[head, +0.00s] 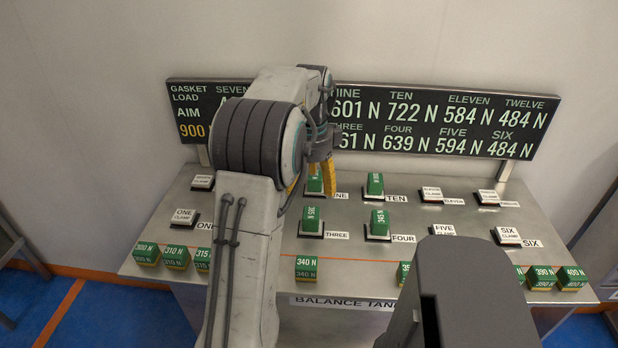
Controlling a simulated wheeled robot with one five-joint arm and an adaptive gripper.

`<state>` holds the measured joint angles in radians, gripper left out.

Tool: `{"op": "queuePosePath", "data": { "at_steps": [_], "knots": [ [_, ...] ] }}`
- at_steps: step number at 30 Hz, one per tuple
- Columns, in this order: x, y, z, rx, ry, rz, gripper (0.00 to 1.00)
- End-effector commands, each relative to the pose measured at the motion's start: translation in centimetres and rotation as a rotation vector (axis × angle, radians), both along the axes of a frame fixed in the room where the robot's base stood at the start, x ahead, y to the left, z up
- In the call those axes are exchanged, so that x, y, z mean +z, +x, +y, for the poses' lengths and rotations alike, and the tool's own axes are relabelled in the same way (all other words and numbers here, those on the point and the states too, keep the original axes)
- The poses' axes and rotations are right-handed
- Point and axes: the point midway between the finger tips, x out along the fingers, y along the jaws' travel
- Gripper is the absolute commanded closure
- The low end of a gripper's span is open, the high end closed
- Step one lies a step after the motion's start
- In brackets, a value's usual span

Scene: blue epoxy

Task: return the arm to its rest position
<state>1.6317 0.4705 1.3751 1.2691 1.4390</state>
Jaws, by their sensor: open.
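My arm reaches forward from the bottom of the head view, bends at its dark-banded joint and hides part of the bench and board. My gripper (313,184) hangs beyond that joint, with yellow fingers pointing down. It is open. A green block (314,185) on the clamp beside the NINE label shows between the fingers in the picture. Whether they touch it cannot be told. More green blocks stand on clamps TEN (375,185), THREE (311,220) and FOUR (379,223).
The steel bench (345,262) carries more green blocks along its front edge, including one marked 340 N (306,268). Clamps ONE (185,217), FIVE (443,230) and SIX (508,236) look bare. A black readout board (440,122) stands behind. A dark grey part covers the lower right.

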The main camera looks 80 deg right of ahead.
Motion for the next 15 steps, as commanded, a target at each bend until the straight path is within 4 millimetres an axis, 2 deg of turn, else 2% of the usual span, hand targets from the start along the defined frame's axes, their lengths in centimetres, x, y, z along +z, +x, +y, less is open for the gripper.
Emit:
{"op": "queuePosePath", "data": {
  "at_steps": [10, 15],
  "knots": [
    [0.94, 0.01, 0.06, 0.017, 0.0, 0.0, 0.3],
    [0.93, -0.01, -0.15, 0.156, -0.009, 0.006, 0.3]
  ]
}}
